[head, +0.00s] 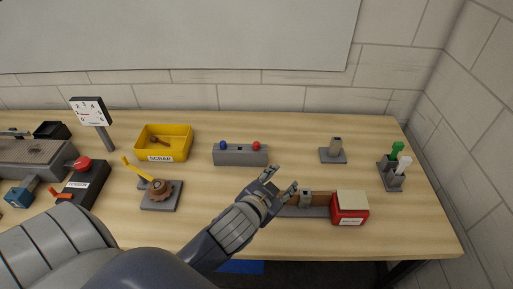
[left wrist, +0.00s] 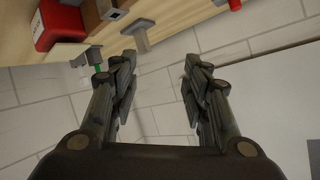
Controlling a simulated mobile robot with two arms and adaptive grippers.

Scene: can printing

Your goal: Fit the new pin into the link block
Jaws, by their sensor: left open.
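My left gripper (head: 281,180) is open and empty, above the table at the left end of a grey fixture (head: 319,213). This fixture has a brown back piece and a small upright grey block (head: 305,199); my gripper partly hides it. A second grey block on a flat base (head: 334,147) stands farther back. Which block is the link block is not clear, and no loose pin can be made out. In the left wrist view the open fingers (left wrist: 158,72) have nothing between them; the second block (left wrist: 141,38) shows beyond them.
A red box with a pale top (head: 350,209) stands at the fixture's right end. A holder with green and white handles (head: 392,176) is at right. A two-button box (head: 240,155), yellow scrap bin (head: 163,142) and yellow-lever device (head: 161,193) stand left. Table between is clear.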

